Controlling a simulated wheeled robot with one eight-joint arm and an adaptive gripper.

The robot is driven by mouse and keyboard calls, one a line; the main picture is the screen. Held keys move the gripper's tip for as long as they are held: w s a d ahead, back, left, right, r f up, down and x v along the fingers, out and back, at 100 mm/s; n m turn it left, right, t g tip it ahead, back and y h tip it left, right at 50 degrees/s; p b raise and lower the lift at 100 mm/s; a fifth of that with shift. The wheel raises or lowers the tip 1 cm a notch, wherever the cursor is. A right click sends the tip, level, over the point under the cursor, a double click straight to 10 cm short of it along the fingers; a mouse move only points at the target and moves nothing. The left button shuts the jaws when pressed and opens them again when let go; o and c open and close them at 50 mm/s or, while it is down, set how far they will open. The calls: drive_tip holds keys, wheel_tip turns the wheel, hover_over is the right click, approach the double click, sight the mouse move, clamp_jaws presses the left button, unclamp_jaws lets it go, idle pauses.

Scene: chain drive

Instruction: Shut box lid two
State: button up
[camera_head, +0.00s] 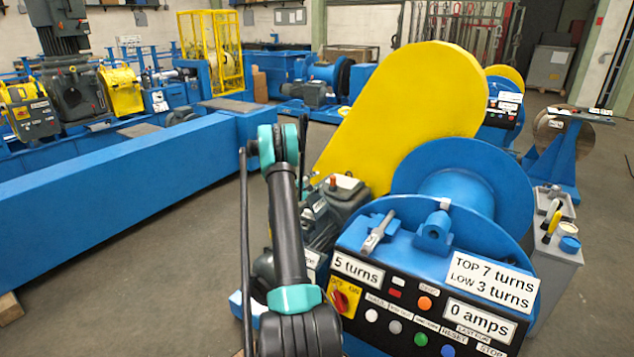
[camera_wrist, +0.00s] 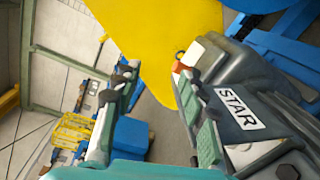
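A dark grey motor (camera_head: 322,218) stands in front of the yellow chain guard (camera_head: 415,110). A box with a pale top face (camera_head: 347,183) and a small red part sits on it. In the wrist view a grey box body (camera_wrist: 245,75) carries a STAR label (camera_wrist: 240,108), with a pale piece (camera_wrist: 208,57) and an orange-red part (camera_wrist: 180,67) near its edge. I cannot tell which part is lid two or how far it is open. My gripper (camera_wrist: 157,72) is open, with nothing between its fingers; its right finger overlaps the box edge in view. Contact is unclear.
A control panel (camera_head: 420,315) with buttons and a blue winch drum (camera_head: 465,200) stand right of my arm. A long blue beam (camera_head: 120,185) lies to the left. A grey stand (camera_head: 555,262) with small items is far right. Floor between beam and motor is clear.

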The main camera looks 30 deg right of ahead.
drive_tip(key=f+v, duration=0.1)
drive_tip(key=v, duration=1.5)
drive_tip(key=shift+s+f, duration=0.2)
drive_tip(key=shift+s, duration=0.05)
idle(0.9)
drive_tip(key=shift+c, duration=0.3)
